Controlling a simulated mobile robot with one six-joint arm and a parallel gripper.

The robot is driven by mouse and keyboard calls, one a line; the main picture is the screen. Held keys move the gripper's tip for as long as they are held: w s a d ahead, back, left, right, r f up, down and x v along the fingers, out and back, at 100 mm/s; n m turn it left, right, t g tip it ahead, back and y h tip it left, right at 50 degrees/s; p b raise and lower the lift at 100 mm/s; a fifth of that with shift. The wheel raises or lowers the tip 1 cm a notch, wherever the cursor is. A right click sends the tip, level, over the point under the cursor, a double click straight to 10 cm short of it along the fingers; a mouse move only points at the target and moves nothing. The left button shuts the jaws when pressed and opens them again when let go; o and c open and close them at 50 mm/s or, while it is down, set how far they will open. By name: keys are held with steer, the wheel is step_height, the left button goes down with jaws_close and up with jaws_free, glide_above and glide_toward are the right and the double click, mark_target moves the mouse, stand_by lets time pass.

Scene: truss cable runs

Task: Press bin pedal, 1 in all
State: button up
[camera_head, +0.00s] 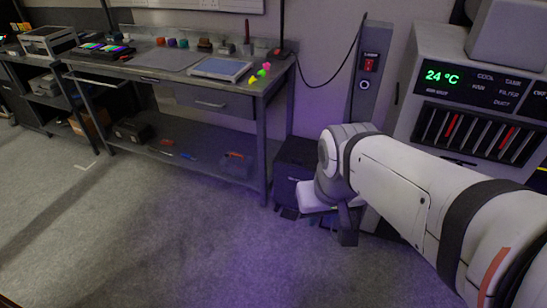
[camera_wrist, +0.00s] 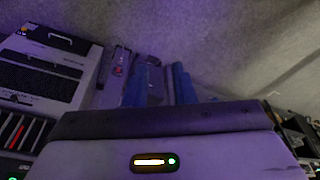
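The dark bin (camera_head: 292,172) stands on the floor between the workbench and the lamp switch post, partly hidden by my arm. A small dark pedal (camera_head: 289,213) juts from its foot at floor level. My gripper (camera_head: 345,228) hangs in front of the bin, right of the pedal, with a dark finger pointing down near the floor. I cannot tell whether it touches anything. In the wrist view, the two bluish fingers of my gripper (camera_wrist: 160,88) stand apart, with a greyish shape and floor seen between them. The pedal cannot be made out there.
A workbench (camera_head: 210,102) with a drawer and lower shelf stands left of the bin. The lamp post (camera_head: 366,75) with a red switch stands behind. A grey panel cabinet (camera_head: 470,95) showing 24 °C stands right, behind my arm. Open floor (camera_head: 180,240) lies in front.

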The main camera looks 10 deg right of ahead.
jaws_close()
stand_by(1.4)
